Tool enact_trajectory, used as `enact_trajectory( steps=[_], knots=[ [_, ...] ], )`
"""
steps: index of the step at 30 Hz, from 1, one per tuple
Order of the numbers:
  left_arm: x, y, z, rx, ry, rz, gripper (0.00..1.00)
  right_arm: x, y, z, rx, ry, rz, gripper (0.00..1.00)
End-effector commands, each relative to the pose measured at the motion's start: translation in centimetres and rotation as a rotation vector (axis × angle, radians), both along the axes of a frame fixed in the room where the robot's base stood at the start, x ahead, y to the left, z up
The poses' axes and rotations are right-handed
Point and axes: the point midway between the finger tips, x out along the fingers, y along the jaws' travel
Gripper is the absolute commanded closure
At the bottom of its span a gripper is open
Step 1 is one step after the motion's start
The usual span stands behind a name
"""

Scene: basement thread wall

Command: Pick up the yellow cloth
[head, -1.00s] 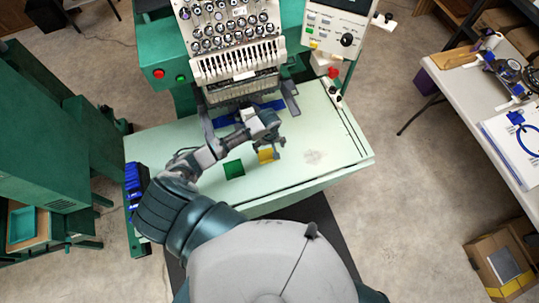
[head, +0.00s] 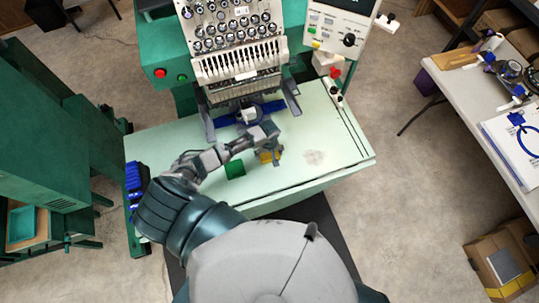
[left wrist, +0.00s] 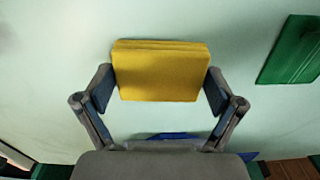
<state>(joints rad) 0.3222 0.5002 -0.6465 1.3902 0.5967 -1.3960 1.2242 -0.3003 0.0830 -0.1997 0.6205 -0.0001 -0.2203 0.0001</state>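The yellow cloth (left wrist: 160,71) is a small folded stack on the pale green machine table (head: 210,192). In the left wrist view it lies between the open fingertips of my left gripper (left wrist: 160,88), with one finger close to each side. I cannot tell whether the fingers touch it. In the head view my left gripper (head: 268,150) is over the yellow cloth (head: 277,157) and partly hides it. My right gripper does not show.
A folded green cloth (head: 235,169) lies just left of the yellow one. The embroidery machine head (head: 235,65) stands behind, with a blue hoop piece (head: 262,112) below it. The table's right part is clear.

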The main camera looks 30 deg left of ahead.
Motion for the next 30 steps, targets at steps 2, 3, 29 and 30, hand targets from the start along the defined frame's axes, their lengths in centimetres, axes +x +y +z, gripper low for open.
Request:
enact_trajectory(
  steps=[2, 3, 29, 30],
  knots=[
    [0.0, 0.1, -0.1, 0.002, 0.002, 0.0, 0.36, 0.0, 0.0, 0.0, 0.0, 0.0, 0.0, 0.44],
    [0.0, 0.0, -0.1, 0.002, 0.002, 0.001, 0.36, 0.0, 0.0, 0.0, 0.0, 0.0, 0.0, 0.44],
    [-6.3, -0.8, 4.0, 0.001, 0.004, -0.002, 0.36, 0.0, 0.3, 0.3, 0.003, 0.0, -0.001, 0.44],
    [-7.4, -1.0, 4.1, 0.001, 0.005, -0.002, 0.36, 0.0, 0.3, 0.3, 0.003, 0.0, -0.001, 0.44]
  ],
)
